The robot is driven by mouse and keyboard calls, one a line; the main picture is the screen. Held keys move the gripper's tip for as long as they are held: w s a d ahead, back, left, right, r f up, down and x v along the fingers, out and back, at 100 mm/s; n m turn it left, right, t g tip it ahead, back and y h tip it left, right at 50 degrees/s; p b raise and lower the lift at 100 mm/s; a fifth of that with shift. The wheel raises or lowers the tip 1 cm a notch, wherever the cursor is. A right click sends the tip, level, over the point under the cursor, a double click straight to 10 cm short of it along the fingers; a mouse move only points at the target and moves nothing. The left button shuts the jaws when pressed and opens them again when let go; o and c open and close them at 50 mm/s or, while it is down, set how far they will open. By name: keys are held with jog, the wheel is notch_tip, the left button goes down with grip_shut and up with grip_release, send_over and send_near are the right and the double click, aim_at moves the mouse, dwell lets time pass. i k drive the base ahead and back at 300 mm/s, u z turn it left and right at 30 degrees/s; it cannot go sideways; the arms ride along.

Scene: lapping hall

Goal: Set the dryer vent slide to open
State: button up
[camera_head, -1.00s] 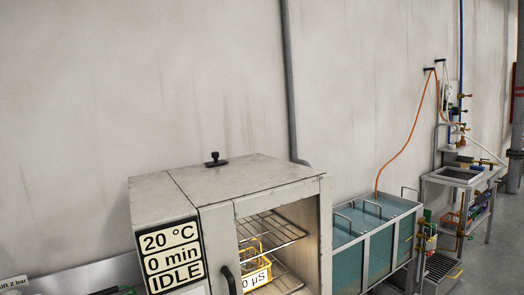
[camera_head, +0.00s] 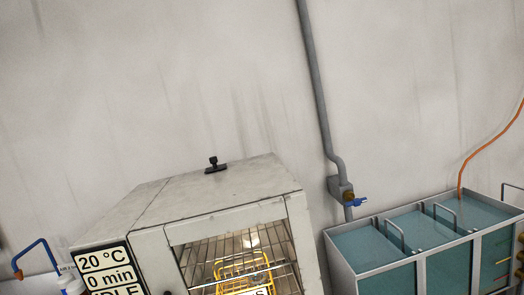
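The dryer (camera_head: 155,215) is a worn light-grey cabinet at the lower middle of the view. Its display panel (camera_head: 107,275) reads 20 °C, 0 min and a partly cut-off IDLE. The vent slide (camera_head: 215,166) is a small black plate with an upright knob on the dryer's top, towards the back. I cannot tell from here whether it stands open or shut. Through the dryer's front, wire racks and a yellow basket (camera_head: 243,270) show inside. My gripper is not in this view.
Teal tanks (camera_head: 415,240) with handles stand at the right. Space above the dryer is clear.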

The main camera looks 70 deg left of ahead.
aim_at(212, 159)
jog(key=u, duration=0.3)
jog(key=i, duration=1.25)
jog(key=u, duration=0.95)
jog(key=i, duration=0.5)
jog(key=u, duration=0.25)
jog(key=k, duration=0.9)
jog(key=u, duration=0.2)
jog(key=i, duration=0.9)
jog(key=z, duration=0.1)
